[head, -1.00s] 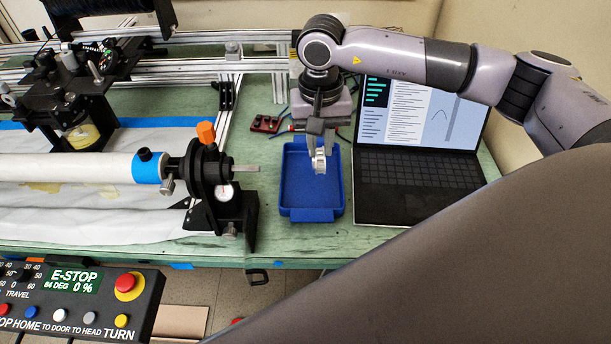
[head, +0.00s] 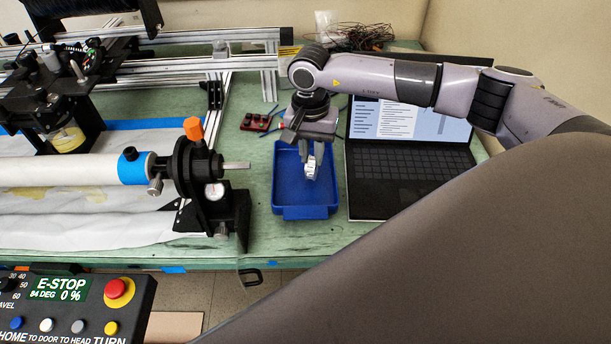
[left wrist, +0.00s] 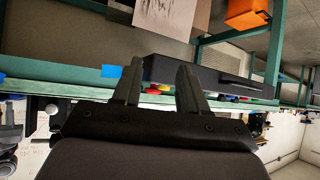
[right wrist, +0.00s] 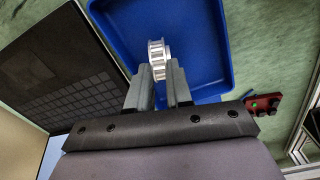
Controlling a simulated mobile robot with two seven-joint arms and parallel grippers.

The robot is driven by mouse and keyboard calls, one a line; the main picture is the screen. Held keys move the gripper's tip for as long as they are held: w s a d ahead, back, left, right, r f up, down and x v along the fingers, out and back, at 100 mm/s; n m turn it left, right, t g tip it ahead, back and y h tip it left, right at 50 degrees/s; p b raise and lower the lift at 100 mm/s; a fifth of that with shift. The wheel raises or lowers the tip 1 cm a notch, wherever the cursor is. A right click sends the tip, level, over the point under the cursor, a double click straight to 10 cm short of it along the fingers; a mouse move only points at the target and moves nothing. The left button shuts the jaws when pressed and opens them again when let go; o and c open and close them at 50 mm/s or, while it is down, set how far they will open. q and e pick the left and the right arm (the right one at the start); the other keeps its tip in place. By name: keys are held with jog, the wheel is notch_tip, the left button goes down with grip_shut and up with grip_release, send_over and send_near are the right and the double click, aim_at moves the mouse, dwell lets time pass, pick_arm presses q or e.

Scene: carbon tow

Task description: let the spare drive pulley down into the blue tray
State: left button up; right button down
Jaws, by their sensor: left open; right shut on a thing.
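The spare drive pulley (head: 310,168) is a small silver toothed wheel. My right gripper (head: 312,148) is shut on it and holds it over the blue tray (head: 306,212). In the right wrist view the pulley (right wrist: 158,58) sits between the fingertips (right wrist: 159,76), with the floor of the blue tray (right wrist: 205,30) behind it. I cannot tell whether the pulley touches the tray floor. My left gripper is outside the head view. In the left wrist view my left gripper (left wrist: 156,78) is open, with nothing between its fingers.
An open laptop (head: 405,185) stands close to the tray's right side. A black tailstock with a dial (head: 215,195) stands to its left. A small red block (head: 256,121) lies behind the tray on the green table. The E-STOP panel (head: 70,300) is in the foreground.

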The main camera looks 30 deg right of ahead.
jog(key=c, duration=0.9)
grip_release()
jog(key=shift+c, duration=0.2)
jog(key=shift+w+a+r+b, duration=0.1)
jog(key=shift+r+b, duration=0.45)
jog(key=shift+r, duration=3.05)
